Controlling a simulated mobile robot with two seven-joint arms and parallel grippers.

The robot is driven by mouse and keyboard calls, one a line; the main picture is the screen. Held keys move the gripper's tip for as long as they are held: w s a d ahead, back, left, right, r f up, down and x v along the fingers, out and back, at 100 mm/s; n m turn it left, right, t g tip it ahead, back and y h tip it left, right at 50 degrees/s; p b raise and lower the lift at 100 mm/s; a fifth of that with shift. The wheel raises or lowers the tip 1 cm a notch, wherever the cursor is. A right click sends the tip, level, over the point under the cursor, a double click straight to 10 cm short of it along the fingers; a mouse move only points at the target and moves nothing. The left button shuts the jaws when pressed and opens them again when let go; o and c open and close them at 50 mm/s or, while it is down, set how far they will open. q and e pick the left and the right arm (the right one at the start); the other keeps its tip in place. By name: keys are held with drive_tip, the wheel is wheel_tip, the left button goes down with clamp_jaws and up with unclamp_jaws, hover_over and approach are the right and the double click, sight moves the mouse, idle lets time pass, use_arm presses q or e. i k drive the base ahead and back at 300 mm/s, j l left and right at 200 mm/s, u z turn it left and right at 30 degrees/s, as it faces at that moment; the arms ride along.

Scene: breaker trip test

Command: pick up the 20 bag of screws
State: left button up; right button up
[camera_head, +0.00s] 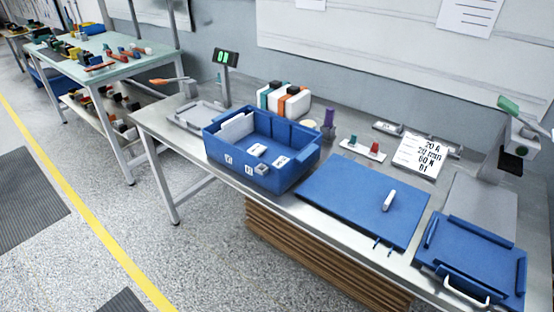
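I cannot make out a bag of screws for certain in the head view. A blue bin (290,185) stands on the metal workbench, left of its middle. Inside it are small white pieces (257,150) with dark marks, a small grey piece (262,169), and a larger white flat item (237,127) near the left wall. They are too small to identify. A white card (423,154) behind the blue mat carries a "20 A" line and several more lines. Neither of my grippers is in view.
A blue mat (345,215) with a small white piece (389,200) lies right of the bin. A blue tray (480,262) with a white handle is at front right. A red and a green button-like piece, a purple item (328,120) and white-orange-teal boxes (290,100) stand behind.

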sight(282, 160)
drive_tip(key=j+z, duration=0.1)
drive_tip(key=z, duration=0.3)
drive_tip(key=i+j+z, duration=0.1)
drive_tip(key=z, duration=0.35)
drive_tip(key=j+z, duration=0.25)
drive_tip(key=z, duration=0.15)
drive_tip(key=j+z, duration=0.25)
drive_tip(key=j, duration=0.25)
drive_tip(key=j+z, duration=0.3)
drive_tip(key=j, duration=0.25)
drive_tip(key=k, duration=0.05)
